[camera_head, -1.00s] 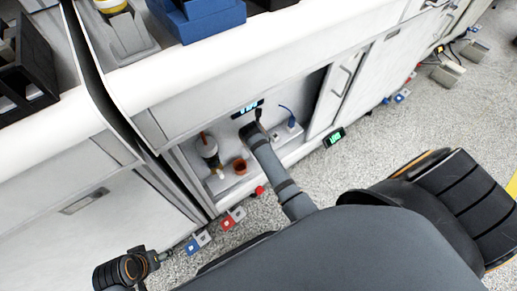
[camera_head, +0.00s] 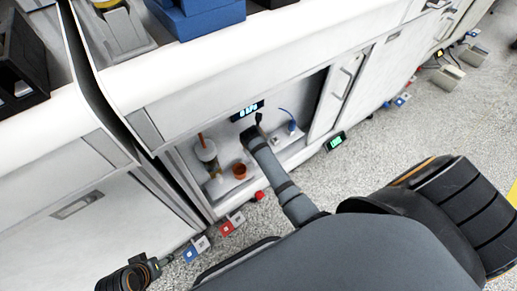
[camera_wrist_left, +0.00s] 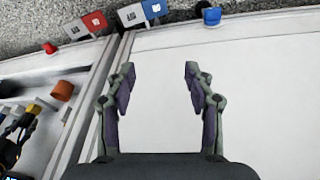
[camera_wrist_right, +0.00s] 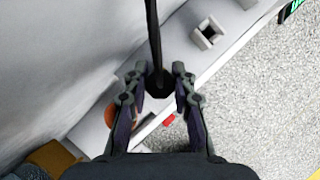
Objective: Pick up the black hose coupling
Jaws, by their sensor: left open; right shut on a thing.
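The black hose coupling (camera_wrist_right: 160,85) sits between the fingers of my right gripper (camera_wrist_right: 159,78) in the right wrist view. A thin black hose or rod runs up from it out of that picture. In the head view the coupling (camera_head: 259,118) is a small dark shape at the end of my right arm, inside the open cabinet bay. My right gripper is shut on it, above the bay's shelf. My left gripper (camera_wrist_left: 158,75) is open and empty, facing a plain white cabinet panel (camera_wrist_left: 160,100) in the left wrist view.
A lit display (camera_head: 248,109) sits at the bay's top edge. An orange cup (camera_head: 239,170), a grey cylinder (camera_head: 206,152) and a grey square socket (camera_wrist_right: 207,33) stand in the bay. Red and blue tags (camera_head: 231,224) lie by the cabinet's foot.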

